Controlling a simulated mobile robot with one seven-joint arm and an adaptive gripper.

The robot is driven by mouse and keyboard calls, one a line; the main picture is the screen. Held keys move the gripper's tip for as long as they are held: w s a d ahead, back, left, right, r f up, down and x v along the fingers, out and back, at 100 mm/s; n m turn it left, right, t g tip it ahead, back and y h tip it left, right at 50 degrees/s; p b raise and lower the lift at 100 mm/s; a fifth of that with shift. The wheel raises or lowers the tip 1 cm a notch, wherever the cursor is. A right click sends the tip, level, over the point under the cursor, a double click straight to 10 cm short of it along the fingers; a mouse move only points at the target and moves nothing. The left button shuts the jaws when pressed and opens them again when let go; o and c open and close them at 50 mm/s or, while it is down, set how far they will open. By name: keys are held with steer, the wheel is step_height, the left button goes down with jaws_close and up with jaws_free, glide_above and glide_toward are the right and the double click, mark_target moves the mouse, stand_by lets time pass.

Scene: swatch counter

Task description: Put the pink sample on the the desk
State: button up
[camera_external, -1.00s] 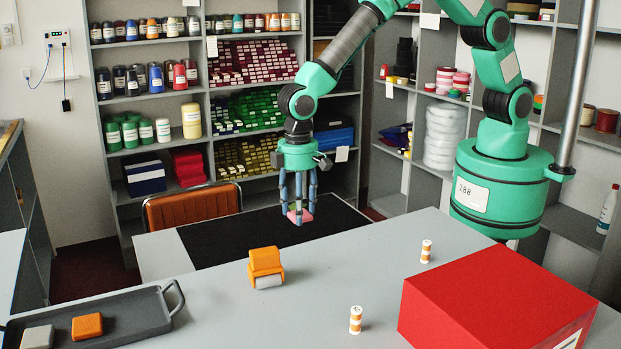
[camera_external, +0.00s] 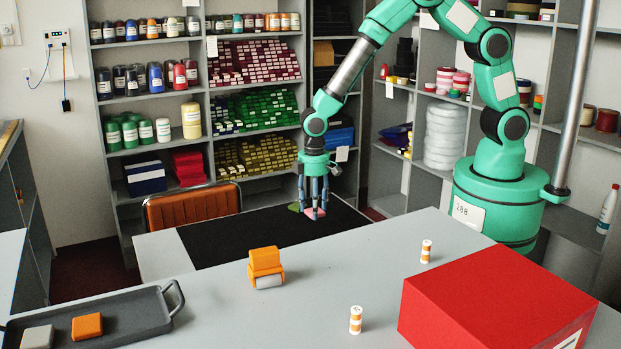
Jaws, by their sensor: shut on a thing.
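The pink sample (camera_external: 315,213) is between the fingertips of my gripper (camera_external: 314,208), which is shut on it. My gripper points down over the black top of the desk (camera_external: 240,240), behind the grey counter. I cannot tell whether the sample touches the desk top or hangs just above it. A small green piece (camera_external: 294,207) shows just left of the fingers, apparently on the black top and partly hidden by them.
An orange chair (camera_external: 192,206) stands behind the desk. On the counter (camera_external: 240,320) are an orange dispenser (camera_external: 265,266), a dark tray (camera_external: 130,316) holding an orange and a grey block, two small orange-and-white rolls (camera_external: 356,320), and a large red box (camera_external: 495,300). The left desk top is clear.

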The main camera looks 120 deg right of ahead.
steer(key=shift+w, duration=0.1)
steer(key=b, duration=0.3)
glide_above(266, 232)
steer(key=shift+f, duration=0.75)
steer(key=shift+f+b, duration=0.35)
steer(key=shift+f, duration=1.4)
steer(key=shift+f, duration=0.15)
steer(key=o, duration=0.8)
